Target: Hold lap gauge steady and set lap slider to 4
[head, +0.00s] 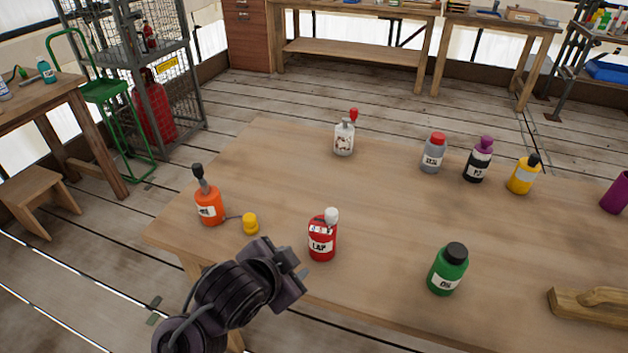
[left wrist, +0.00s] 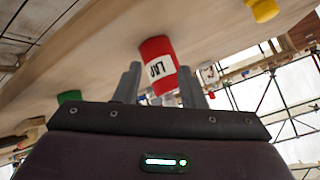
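The lap gauge (head: 321,246) is a red container with a white "LAP" label, standing upright near the table's front edge in the head view. A white knob (head: 332,215) shows at its top, beside a small marked scale too small to read; I cannot tell the slider's setting. My left gripper (head: 299,273) is just left of and in front of the gauge. In the left wrist view, its two fingers (left wrist: 159,87) are spread, with the red gauge (left wrist: 157,58) showing between and beyond them. Contact is not visible. My right gripper is out of view.
On the wooden table (head: 270,165), an orange bottle (head: 209,207) and yellow knob (head: 251,223) are left of the gauge. A green bottle (head: 446,270) and wooden float (head: 590,305) are right. A white bottle (head: 344,140) and several others stand farther back.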

